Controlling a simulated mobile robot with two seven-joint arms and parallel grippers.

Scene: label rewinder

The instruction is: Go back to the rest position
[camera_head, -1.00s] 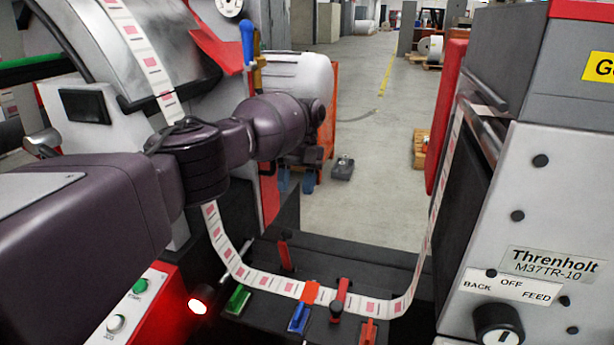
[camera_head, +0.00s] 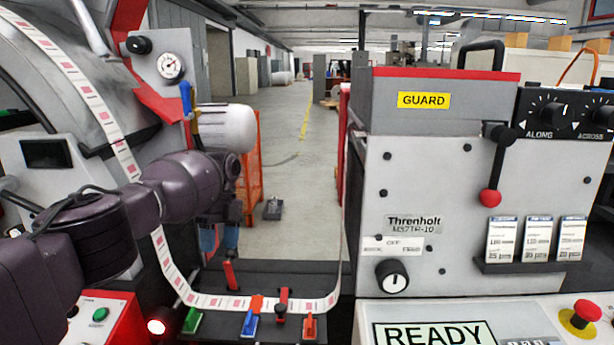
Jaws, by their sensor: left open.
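My left arm comes in from the left across the label machine. Its purple links end near the orange frame beyond the web. My left gripper (camera_head: 219,238) hangs below the wrist, with two blue finger-like parts spaced apart; it is open with nothing seen between them. The gripper is small and partly hidden by the arm. The printed label web (camera_head: 166,262) runs down behind my arm, along the dark bed and up at the right. My right gripper is not in view.
The Threnholt cabinet (camera_head: 450,190) fills the right side, with a red-knobbed lever (camera_head: 490,197) and a READY display (camera_head: 435,335). Coloured clips, including a blue one (camera_head: 249,324), stand along the dark bed (camera_head: 262,275). An open aisle (camera_head: 300,170) lies behind.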

